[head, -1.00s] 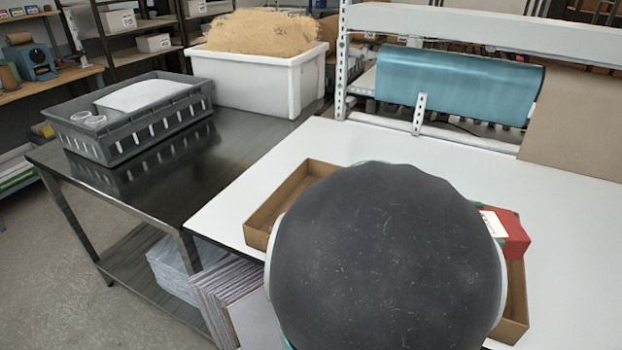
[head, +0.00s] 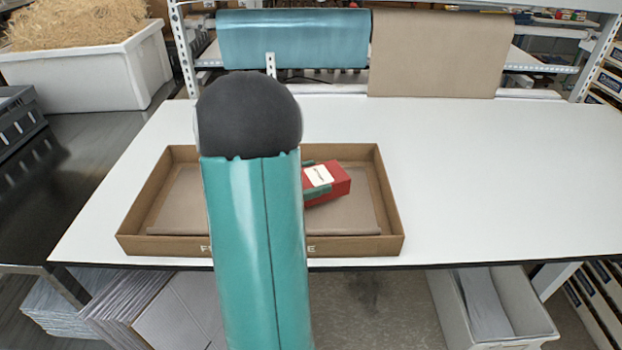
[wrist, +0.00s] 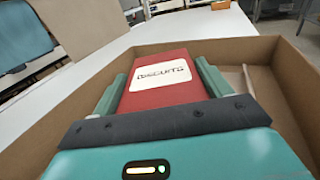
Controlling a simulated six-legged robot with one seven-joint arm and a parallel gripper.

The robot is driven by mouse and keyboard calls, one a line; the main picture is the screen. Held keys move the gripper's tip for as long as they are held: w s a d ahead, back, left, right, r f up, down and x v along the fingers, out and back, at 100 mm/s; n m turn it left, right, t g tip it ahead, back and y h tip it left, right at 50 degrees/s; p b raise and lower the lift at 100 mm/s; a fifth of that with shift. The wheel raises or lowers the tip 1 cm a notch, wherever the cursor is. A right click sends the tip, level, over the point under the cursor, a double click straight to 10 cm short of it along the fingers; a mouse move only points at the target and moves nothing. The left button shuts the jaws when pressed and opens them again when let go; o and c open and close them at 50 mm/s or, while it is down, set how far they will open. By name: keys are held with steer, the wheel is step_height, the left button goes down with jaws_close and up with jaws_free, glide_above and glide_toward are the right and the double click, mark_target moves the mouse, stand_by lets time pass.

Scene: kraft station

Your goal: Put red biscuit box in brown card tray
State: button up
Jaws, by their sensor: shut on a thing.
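The red biscuit box (head: 336,184) has a white label and is partly hidden by my arm in the head view. In the wrist view the red biscuit box (wrist: 160,84) shows its label reading BISCUITS. My gripper (wrist: 160,82) is shut on it, with a green finger along each side. The brown card tray (head: 386,205) lies on the white table. The box is over the right half of the tray, within its walls. In the wrist view the tray walls (wrist: 270,65) rise around the box. Whether the box touches the tray floor is hidden.
The white table (head: 500,180) is clear to the right of the tray. Behind it stand a shelf frame with a blue roll (head: 292,38) and a brown paper sheet (head: 438,52). A white bin of straw (head: 90,65) stands at the back left.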

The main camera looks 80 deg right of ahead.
steer(key=shift+f, duration=0.25)
steer(key=shift+f, duration=0.45)
steer(key=shift+f, duration=0.1)
steer(key=o, duration=1.1)
steer(key=shift+s+r, duration=0.1)
steer(key=shift+r, duration=0.55)
steer(key=shift+v, duration=3.8)
